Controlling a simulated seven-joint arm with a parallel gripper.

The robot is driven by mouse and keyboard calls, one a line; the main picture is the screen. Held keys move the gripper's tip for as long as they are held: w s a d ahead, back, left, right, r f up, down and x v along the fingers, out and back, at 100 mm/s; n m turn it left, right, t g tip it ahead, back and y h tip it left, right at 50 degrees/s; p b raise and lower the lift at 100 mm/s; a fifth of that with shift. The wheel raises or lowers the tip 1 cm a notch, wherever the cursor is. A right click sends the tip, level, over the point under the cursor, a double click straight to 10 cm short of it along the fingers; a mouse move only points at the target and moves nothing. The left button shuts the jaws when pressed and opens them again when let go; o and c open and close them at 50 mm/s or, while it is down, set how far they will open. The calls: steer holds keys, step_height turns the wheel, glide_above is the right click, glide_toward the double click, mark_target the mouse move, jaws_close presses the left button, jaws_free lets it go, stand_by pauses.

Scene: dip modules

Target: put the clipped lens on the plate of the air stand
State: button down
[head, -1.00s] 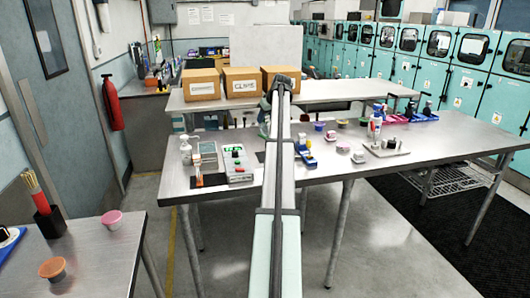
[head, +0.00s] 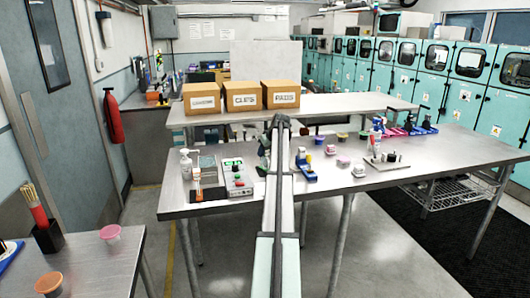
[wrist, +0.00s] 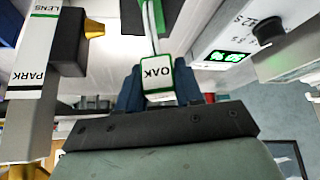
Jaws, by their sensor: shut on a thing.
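My gripper (wrist: 158,94) is shut on a small white piece with a green rim and the word OAK, which I take for the clipped lens (wrist: 159,76). A thin pale strip with a green edge runs up from it. In the head view my gripper (head: 264,152) is by the left side of my arm, over the steel table; the lens cannot be made out there. In the wrist view a pale post marked PARK and LENS (wrist: 30,80), with a dark block and brass tip, stands left, apart from the lens. I cannot make out the air stand's plate for certain.
A unit with a lit green display (wrist: 228,55) and black knob is at the right of the wrist view. In the head view a grey control box (head: 237,178), a pump bottle (head: 187,165) and a blue holder (head: 304,168) stand nearby. Cardboard boxes (head: 242,96) line the rear table.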

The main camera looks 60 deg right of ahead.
steer(key=c, duration=0.7)
jaws_free()
steer(key=shift+f, duration=0.1)
steer(key=shift+c, duration=0.2)
steer(key=v, duration=1.2)
